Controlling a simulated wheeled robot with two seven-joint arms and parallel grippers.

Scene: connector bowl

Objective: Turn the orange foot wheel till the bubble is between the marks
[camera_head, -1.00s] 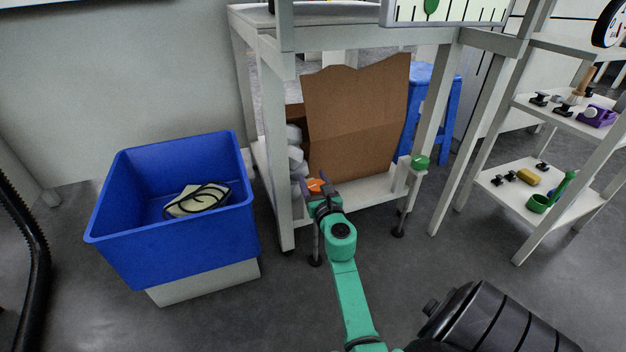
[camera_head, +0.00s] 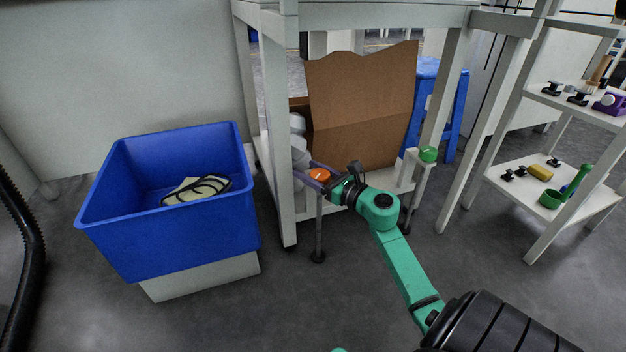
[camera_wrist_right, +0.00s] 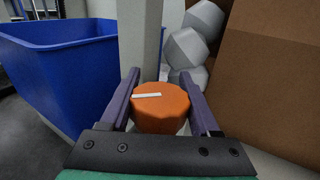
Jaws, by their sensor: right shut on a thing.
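The orange foot wheel (camera_head: 319,175) sits on top of a thin foot post at the front of the white frame. In the right wrist view the wheel (camera_wrist_right: 160,110) shows a white line on its top, lying nearly level left of centre. My right gripper (camera_head: 322,177) is shut on the wheel, with one purple finger on each side; the fingers (camera_wrist_right: 163,104) also show in the wrist view. A green foot wheel (camera_head: 428,154) tops another post to the right. The bubble and its marks are out of view now. My left gripper is not in view.
A blue bin (camera_head: 180,244) with a cable-like item inside stands left of the frame. A brown cardboard box (camera_head: 365,105) is behind the wheels. A shelf (camera_head: 525,180) with small parts is at right. The floor in front is clear.

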